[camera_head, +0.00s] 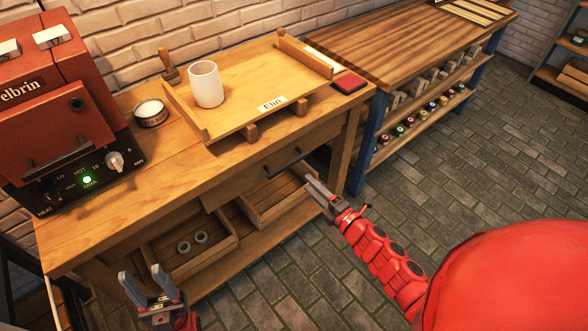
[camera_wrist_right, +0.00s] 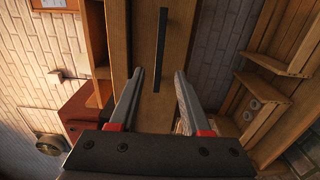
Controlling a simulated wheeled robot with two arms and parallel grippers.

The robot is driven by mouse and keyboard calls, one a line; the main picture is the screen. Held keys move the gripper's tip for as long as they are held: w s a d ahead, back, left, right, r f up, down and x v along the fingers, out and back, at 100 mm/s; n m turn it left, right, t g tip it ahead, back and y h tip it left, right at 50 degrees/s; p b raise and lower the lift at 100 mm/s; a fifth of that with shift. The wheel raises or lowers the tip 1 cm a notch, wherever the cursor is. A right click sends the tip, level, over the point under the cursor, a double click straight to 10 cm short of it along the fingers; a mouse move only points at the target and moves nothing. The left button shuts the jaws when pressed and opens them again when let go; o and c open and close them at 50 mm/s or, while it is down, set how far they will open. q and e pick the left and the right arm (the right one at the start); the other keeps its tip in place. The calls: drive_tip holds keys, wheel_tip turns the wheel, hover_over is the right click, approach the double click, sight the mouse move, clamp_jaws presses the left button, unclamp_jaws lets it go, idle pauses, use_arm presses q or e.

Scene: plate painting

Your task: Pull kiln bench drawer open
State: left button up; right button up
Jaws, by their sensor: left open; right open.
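The kiln bench drawer (camera_head: 262,178) is a wooden front under the bench top, with a dark bar handle (camera_head: 284,163). The drawer looks shut. My right gripper (camera_head: 318,186) is open and empty, just in front of the drawer and a little to the right of the handle in the head view. In the right wrist view the dark handle (camera_wrist_right: 161,48) stands ahead of the open fingers (camera_wrist_right: 160,78), apart from them. My left gripper (camera_head: 146,274) is open and empty, low in front of the bench's left part.
A red kiln (camera_head: 60,100) stands on the bench's left. A wooden tray (camera_head: 232,122) holds a white mug (camera_head: 206,84). A round tin (camera_head: 150,113) and a red pad (camera_head: 348,83) lie nearby. Open crates (camera_head: 222,243) sit on the lower shelf. The brick floor (camera_head: 480,170) at right is clear.

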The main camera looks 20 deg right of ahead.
sight(290, 166)
drive_tip(key=x, duration=0.8)
drive_tip(key=shift+w+a, duration=0.1)
drive_tip(key=shift+a, duration=0.05)
clamp_jaws()
idle(1.1)
